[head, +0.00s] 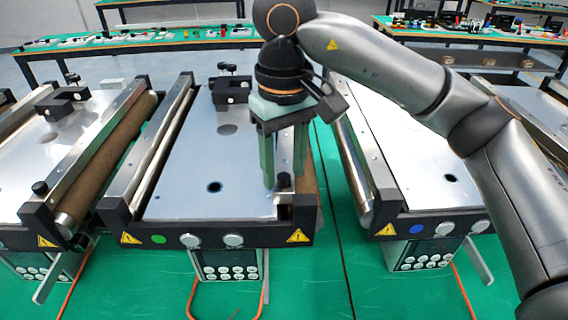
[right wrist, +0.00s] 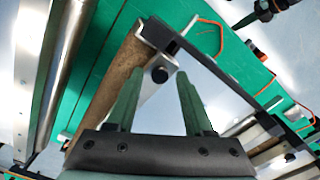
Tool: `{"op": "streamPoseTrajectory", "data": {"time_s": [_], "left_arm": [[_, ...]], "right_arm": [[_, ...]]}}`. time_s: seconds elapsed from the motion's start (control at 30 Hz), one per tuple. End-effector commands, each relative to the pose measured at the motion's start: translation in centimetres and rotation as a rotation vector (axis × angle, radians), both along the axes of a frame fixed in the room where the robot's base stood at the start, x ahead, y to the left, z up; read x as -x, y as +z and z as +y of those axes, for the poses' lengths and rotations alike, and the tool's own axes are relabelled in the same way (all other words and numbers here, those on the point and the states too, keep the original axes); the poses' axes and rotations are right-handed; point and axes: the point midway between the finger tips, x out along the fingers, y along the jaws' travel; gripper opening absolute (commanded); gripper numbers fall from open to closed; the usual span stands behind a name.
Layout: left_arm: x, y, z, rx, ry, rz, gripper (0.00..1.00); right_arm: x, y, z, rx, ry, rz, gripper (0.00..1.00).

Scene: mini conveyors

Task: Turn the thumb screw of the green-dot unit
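The green-dot unit is the middle conveyor (head: 190,170), with a green dot (head: 158,239) on its front face. Its thumb screw (head: 284,180) is a small black knob at the front right corner. My right gripper (head: 285,178) points down over that corner, open, its two green fingers on either side of the knob in the head view. In the right wrist view the black knob (right wrist: 160,75) shows between the fingertips; I cannot tell whether they touch it. My left gripper (right wrist: 264,10) seems to show partly at the top right of the right wrist view; its opening is unclear.
A conveyor with a blue dot (head: 388,229) stands to the right, across a green gap. Another conveyor with its own black knob (head: 40,188) stands to the left. Button panels (head: 230,265) hang below the units. Benches with small items (head: 130,38) stand behind.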

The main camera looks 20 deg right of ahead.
Motion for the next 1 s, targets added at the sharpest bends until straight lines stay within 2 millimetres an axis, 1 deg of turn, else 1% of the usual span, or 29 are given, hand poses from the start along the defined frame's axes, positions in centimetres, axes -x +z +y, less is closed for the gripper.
{"op": "streamPoseTrajectory", "data": {"time_s": [0.27,0.37,0.47,0.8,0.9,1.0], "left_arm": [[0.0,0.0,0.0,0.000,0.000,0.000,0.00],[0.0,0.1,0.0,0.000,0.000,0.000,0.00],[0.0,0.3,0.0,0.000,0.000,0.000,0.00],[0.0,1.9,0.0,0.000,0.000,0.000,0.00],[0.0,2.3,0.0,0.000,0.000,0.000,0.00],[0.0,2.7,0.0,0.000,0.000,0.000,0.00]], "right_arm": [[0.0,0.0,0.0,0.000,0.000,0.001,0.56],[0.0,0.5,0.0,0.001,0.000,0.001,0.56],[0.0,1.8,0.0,0.001,-0.001,-0.002,0.56],[0.0,8.9,0.0,0.001,-0.002,-0.003,0.56],[0.0,10.5,0.0,0.001,-0.001,-0.002,0.56],[0.0,11.7,0.0,0.001,-0.001,0.000,0.56]]}}
